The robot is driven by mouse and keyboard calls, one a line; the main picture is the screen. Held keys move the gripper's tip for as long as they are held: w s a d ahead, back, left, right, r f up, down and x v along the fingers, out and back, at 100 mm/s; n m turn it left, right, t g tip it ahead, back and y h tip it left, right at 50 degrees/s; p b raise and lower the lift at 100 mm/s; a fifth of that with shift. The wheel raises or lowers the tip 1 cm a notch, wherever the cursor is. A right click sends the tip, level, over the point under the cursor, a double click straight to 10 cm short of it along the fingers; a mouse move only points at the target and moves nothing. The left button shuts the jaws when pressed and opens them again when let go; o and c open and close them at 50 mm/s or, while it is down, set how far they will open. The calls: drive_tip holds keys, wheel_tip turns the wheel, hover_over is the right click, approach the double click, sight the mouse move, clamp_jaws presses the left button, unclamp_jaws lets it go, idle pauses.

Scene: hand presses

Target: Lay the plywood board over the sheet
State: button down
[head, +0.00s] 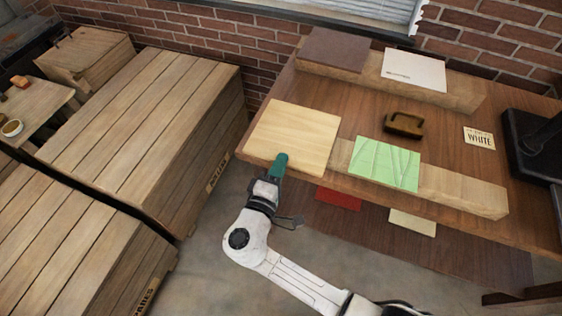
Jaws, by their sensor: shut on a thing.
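The plywood board (292,132) is a pale, flat, roughly square panel at the left end of the wooden bench. My gripper (281,162) is at the board's near edge, shut on it. The fingertips are small and partly hidden by the green gripper part. I cannot tell whether the board rests on the bench or is slightly raised. A green sheet with pale lines (386,163) lies on the front wooden ledge, to the right of the board and apart from it. A white sheet (413,70) lies on the back ledge. I cannot tell which is the task's sheet.
A dark brown board (333,49) lies at the back left of the bench. A brown wooden block (404,124), a "WHITE" card (479,138) and a black press (537,138) are to the right. Large wooden crates (137,123) stand at the left.

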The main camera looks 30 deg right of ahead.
wheel_tip(320, 180, up, 3)
drive_tip(key=shift+p, duration=0.95)
drive_tip(key=r+v, duration=0.3)
drive_tip(key=v, duration=1.9)
idle(0.5)
idle(0.4)
